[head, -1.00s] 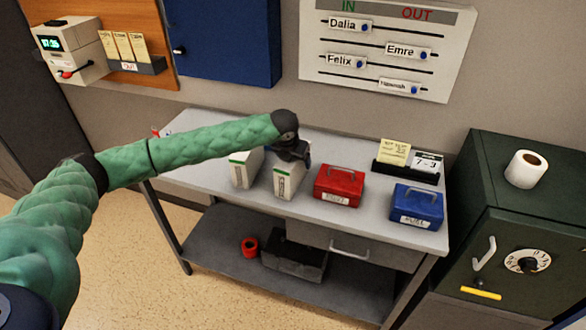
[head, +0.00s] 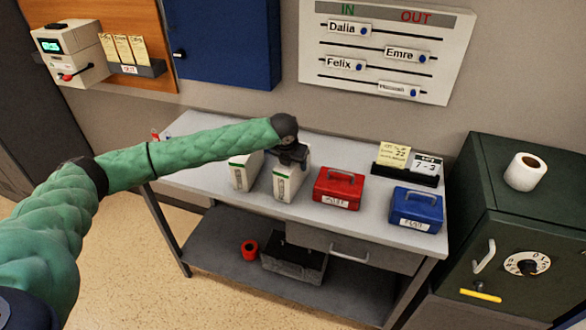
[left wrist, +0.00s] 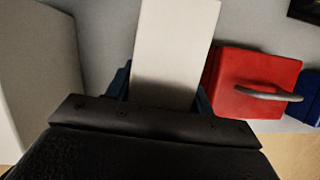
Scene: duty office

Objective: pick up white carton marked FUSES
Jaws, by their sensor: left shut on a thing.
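Two white cartons with a green stripe stand side by side on the grey bench; their print is too small to read. My left gripper (head: 293,157) reaches down over the right carton (head: 288,184) and is shut on its upper part. In the left wrist view this carton (left wrist: 172,55) stands between the two blue fingers. I cannot tell any gap between the carton and the bench top. The left carton (head: 244,173) stands close beside it, and it also shows at the left of the wrist view (left wrist: 38,70). My right gripper is not in view.
A red cash box (head: 338,188) stands just right of the held carton, with a blue cash box (head: 416,209) beyond it. A black card holder (head: 405,172) is behind them. The bench (head: 205,128) has bare room behind the cartons. A dark green safe (head: 490,230) stands at the right.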

